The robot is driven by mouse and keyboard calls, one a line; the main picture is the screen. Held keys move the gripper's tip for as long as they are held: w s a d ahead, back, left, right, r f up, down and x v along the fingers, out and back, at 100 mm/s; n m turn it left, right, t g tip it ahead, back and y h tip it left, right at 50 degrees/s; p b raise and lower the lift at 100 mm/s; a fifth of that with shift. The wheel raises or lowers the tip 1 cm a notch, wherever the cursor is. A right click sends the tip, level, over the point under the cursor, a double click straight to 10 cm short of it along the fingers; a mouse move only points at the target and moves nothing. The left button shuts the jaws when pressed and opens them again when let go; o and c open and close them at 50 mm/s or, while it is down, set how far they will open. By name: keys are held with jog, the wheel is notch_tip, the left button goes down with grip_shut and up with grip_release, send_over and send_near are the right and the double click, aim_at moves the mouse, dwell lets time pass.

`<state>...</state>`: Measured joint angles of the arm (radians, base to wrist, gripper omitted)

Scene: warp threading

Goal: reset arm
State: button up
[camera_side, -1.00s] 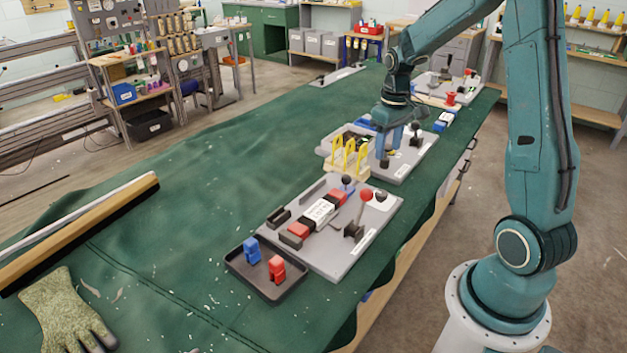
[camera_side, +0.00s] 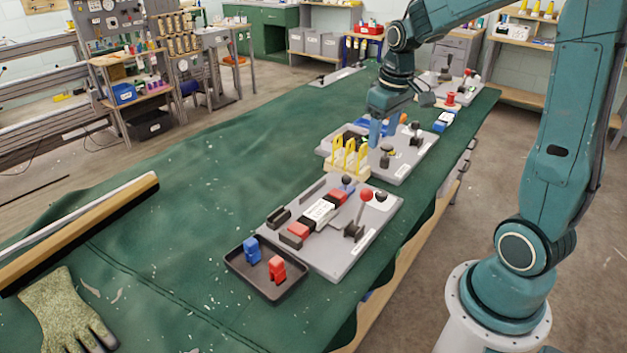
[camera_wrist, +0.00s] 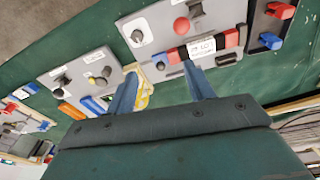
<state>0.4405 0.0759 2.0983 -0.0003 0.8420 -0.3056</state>
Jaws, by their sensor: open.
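My gripper (camera_side: 384,132) is above the far part of the middle grey fixture board (camera_side: 408,164) in the side view, with its two blue fingers apart. In the wrist view, my gripper (camera_wrist: 163,90) shows its fingers spread with nothing held between them. Yellow upright loops on a pale block (camera_side: 348,156) stand at the left edge of that board, beside the fingers. A dark knob (camera_side: 386,152) stands on the board just in front of the fingers.
The nearer grey board (camera_side: 345,262) carries red and black blocks and a red ball lever (camera_side: 366,196). A dark tray (camera_side: 240,268) holds a blue and a red piece. A glove (camera_side: 62,310) and a long wooden bar (camera_side: 80,235) lie left. The green cloth's middle is clear.

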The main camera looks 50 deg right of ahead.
jog(key=s+a+r+n+t, duration=0.1)
jog(key=s+a+r+t, duration=0.3)
jog(key=s+a, duration=1)
notch_tip(320, 180, up, 3)
jog(key=shift+s+a+r+n+y, duration=0.2)
jog(key=shift+a+n+y, duration=0.1)
jog(key=shift+a, duration=0.3)
